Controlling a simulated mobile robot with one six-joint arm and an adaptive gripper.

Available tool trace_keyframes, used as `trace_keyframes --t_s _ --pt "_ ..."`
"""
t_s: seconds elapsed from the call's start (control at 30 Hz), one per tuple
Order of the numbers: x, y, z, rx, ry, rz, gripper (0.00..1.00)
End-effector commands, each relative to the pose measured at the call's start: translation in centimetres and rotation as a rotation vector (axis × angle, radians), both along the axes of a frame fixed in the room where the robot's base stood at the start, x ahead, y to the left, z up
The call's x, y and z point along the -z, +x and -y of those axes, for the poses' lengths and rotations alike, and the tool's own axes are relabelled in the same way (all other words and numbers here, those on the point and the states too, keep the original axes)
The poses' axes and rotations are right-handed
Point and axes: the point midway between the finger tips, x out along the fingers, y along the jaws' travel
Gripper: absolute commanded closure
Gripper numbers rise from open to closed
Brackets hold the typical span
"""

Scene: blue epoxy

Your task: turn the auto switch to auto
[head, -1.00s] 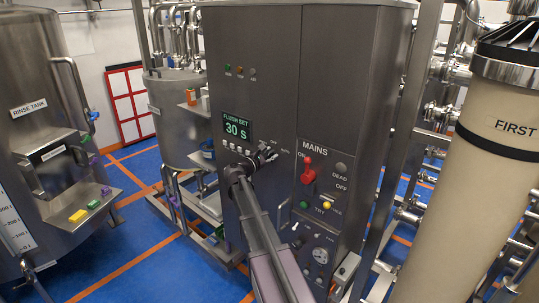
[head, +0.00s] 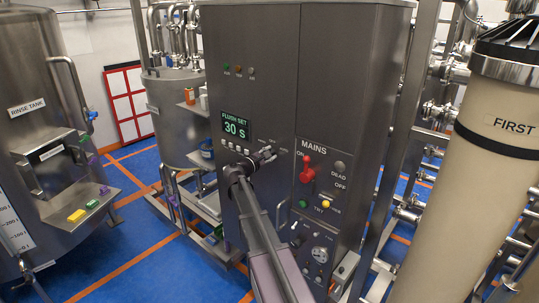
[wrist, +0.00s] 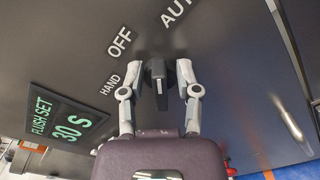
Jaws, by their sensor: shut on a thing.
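The auto switch is a dark knob (wrist: 157,78) with a pale line on its face, on the grey cabinet front. In the wrist view the labels HAND, OFF and AUTO curve around it from left to top. My gripper (wrist: 158,82) has one finger on each side of the knob and is shut on it. The knob lies nearly upright in the wrist picture; I cannot tell for sure which label it points at. In the head view my gripper (head: 266,155) is at the panel, right of the flush display, and hides most of the knob.
The green FLUSH SET display (head: 235,126) reads 30 S, with a row of small buttons below. Right of my gripper is the MAINS panel with a red lever (head: 307,169) and green and yellow buttons. A rinse tank (head: 35,120) stands at far left.

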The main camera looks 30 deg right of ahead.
Motion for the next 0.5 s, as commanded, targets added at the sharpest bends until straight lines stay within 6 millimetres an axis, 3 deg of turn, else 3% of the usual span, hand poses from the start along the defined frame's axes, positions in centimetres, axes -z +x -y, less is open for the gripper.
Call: trace_keyframes --t_s 0.07,0.5 --pt "0.06 -0.04 0.0 0.001 0.002 0.0 0.49" --pt "0.01 -0.11 -0.21 0.0 0.0 -0.001 0.49"
